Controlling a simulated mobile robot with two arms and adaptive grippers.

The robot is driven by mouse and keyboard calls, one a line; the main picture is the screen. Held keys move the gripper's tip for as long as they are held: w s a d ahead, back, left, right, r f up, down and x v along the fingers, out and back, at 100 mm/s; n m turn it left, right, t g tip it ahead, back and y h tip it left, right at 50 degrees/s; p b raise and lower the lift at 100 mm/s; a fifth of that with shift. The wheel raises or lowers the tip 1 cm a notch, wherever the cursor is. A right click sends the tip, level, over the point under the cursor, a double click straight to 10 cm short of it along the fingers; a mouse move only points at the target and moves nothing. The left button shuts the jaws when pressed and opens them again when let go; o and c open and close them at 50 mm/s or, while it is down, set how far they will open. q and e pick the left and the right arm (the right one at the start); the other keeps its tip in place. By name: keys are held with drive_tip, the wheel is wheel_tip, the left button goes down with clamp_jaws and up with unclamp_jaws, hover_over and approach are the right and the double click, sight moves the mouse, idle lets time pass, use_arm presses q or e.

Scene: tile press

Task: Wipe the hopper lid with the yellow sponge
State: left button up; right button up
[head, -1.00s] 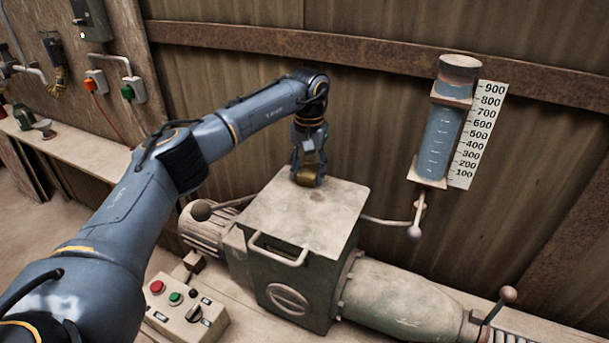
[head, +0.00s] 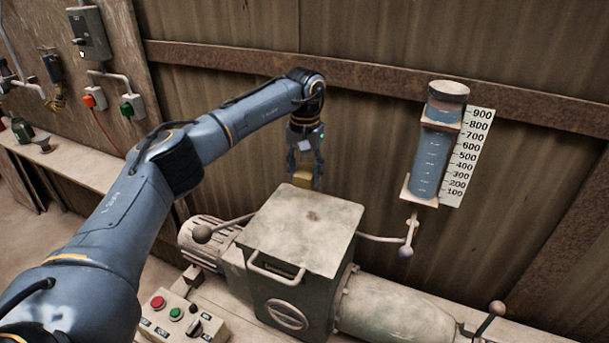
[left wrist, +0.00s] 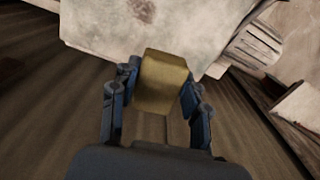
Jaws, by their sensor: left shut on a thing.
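My left gripper (head: 304,178) is shut on the yellow sponge (head: 302,179), which hangs between its fingers. In the left wrist view the sponge (left wrist: 164,82) shows between the two blue fingers of the gripper (left wrist: 158,90). The hopper lid (head: 300,225) is a pale, stained square plate with a front handle, lying closed on the green hopper box. In the head view the sponge appears just beyond the lid's back edge, raised and apart from it. In the left wrist view the lid (left wrist: 100,22) shows a dark brown stain (left wrist: 142,10). My right gripper is not in view.
A measuring cylinder with a scale (head: 440,145) is fixed on the wall at the right. A ball-ended lever (head: 406,251) sticks out right of the hopper. A control box with buttons (head: 183,316) stands in front at the left. A corrugated wall rises behind.

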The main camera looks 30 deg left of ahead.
use_arm(q)
drive_tip(key=shift+r, duration=0.2)
drive_tip(key=shift+r+p, duration=1.1)
drive_tip(key=shift+r, duration=0.45)
drive_tip(key=shift+f, duration=0.1)
